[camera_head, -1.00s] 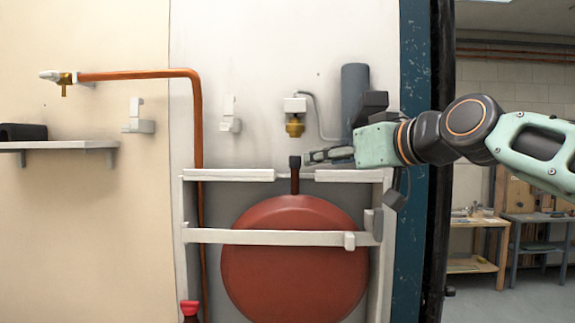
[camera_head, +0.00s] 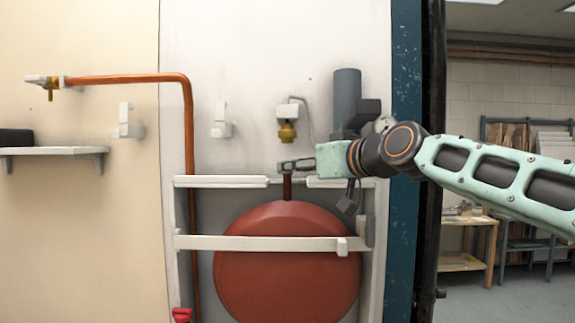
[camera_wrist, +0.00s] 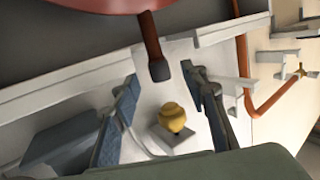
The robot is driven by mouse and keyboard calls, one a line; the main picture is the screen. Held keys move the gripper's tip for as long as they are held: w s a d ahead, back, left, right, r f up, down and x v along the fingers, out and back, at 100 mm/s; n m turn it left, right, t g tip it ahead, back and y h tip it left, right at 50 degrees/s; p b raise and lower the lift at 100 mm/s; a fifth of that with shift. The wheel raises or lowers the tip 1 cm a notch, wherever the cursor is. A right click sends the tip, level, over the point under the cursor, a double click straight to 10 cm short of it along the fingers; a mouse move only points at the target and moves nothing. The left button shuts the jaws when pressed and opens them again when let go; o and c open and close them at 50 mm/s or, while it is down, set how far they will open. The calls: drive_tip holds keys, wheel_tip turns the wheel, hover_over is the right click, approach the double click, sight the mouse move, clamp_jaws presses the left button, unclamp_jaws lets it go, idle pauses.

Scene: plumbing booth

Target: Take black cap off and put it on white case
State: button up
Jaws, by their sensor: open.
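The black cap (camera_wrist: 160,70) sits on the end of the thin brown neck (camera_wrist: 149,35) that rises from the red tank (camera_head: 287,260). My gripper (camera_head: 288,165) is open at the cap, coming from the right. In the wrist view the cap lies between the two fingertips (camera_wrist: 160,75), with a gap on each side. In the head view the fingers mostly hide the cap. A small white box (camera_head: 289,111) with a brass fitting is on the wall above; I cannot tell if it is the white case.
A white frame (camera_head: 225,182) surrounds the tank, its top rail just below my gripper. The brass fitting (camera_head: 287,133) hangs above it. A grey cylinder (camera_head: 347,95) stands behind my arm. A copper pipe (camera_head: 188,140) runs down at left.

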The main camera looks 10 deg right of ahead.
drive_tip(key=shift+p+x, duration=0.35)
drive_tip(key=shift+x, duration=1.4)
drive_tip(key=shift+d, duration=0.15)
drive_tip(key=shift+c, duration=0.4)
drive_tip(key=c, duration=0.7)
